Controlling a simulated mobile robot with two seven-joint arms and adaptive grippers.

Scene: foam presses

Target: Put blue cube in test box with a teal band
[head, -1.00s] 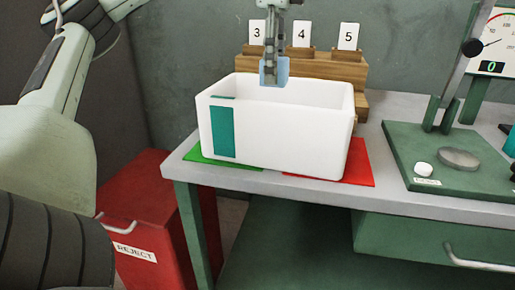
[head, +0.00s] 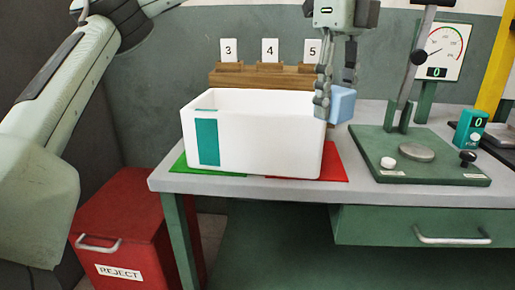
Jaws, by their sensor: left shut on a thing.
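The blue cube (head: 343,105) is held in my left gripper (head: 336,100), which is shut on it. One finger hides part of the cube's left side. The gripper hangs fingers down at the right end of the white test box, and the cube shows just right of the box's upper right corner, above the table. The open-topped white test box (head: 260,150) has a teal band (head: 207,142) on its front left and stands upright across a green mat and a red mat. Most of its floor is hidden by the front wall. My right gripper is not in view.
A wooden rack (head: 262,76) with cards 3, 4 and 5 stands behind the box. A green press (head: 440,165) with a dial gauge (head: 445,45) stands to the right. A red reject bin (head: 130,235) is below left. Bare table (head: 358,180) lies between box and press.

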